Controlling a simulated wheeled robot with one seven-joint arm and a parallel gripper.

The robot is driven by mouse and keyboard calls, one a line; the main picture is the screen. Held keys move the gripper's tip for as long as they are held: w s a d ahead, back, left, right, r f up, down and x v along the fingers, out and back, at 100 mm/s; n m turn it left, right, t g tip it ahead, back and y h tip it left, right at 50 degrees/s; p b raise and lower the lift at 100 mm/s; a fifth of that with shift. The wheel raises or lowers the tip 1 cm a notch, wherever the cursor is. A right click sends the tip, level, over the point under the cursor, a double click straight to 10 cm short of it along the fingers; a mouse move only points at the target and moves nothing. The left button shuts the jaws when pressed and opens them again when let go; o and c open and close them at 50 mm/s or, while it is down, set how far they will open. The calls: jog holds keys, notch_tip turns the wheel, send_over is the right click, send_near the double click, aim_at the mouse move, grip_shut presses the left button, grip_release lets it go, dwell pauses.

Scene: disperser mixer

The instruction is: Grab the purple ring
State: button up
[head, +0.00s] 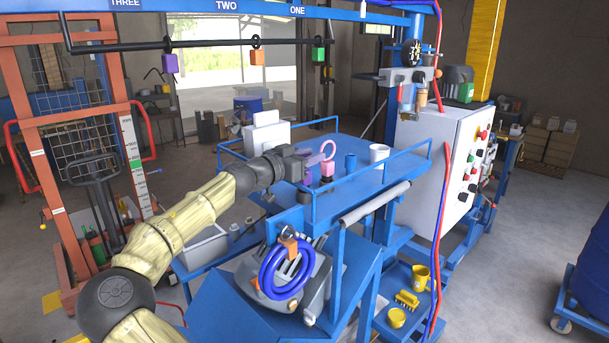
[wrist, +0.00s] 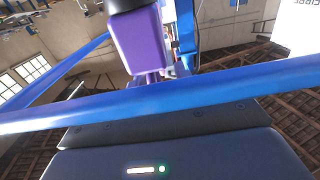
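In the head view my gripper (head: 299,158) reaches over the near side of the blue table. A purple piece (head: 311,160) shows right at its end. I cannot tell whether it is held or only beside the gripper, and no clear purple ring outline shows. The wrist view shows a purple block (wrist: 140,42) close up with a dark part at its top edge; no fingertips show there. A pink ring with a pink block (head: 328,168) stands just right of the purple piece. Another purple block (head: 171,63) hangs on the overhead bar.
The blue table (head: 352,196) has rails around it. A blue cup (head: 350,162) and a white cup (head: 379,153) stand on it. The control cabinet (head: 437,175) rises at right. A blue bar (wrist: 200,103) crosses the wrist view. Orange (head: 257,58) and green (head: 319,55) blocks hang overhead.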

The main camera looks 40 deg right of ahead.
dwell(0.3)
grip_shut()
notch_tip(320, 180, up, 10)
jog(key=b, duration=0.2)
jog(key=shift+b, duration=0.3)
dwell(0.6)
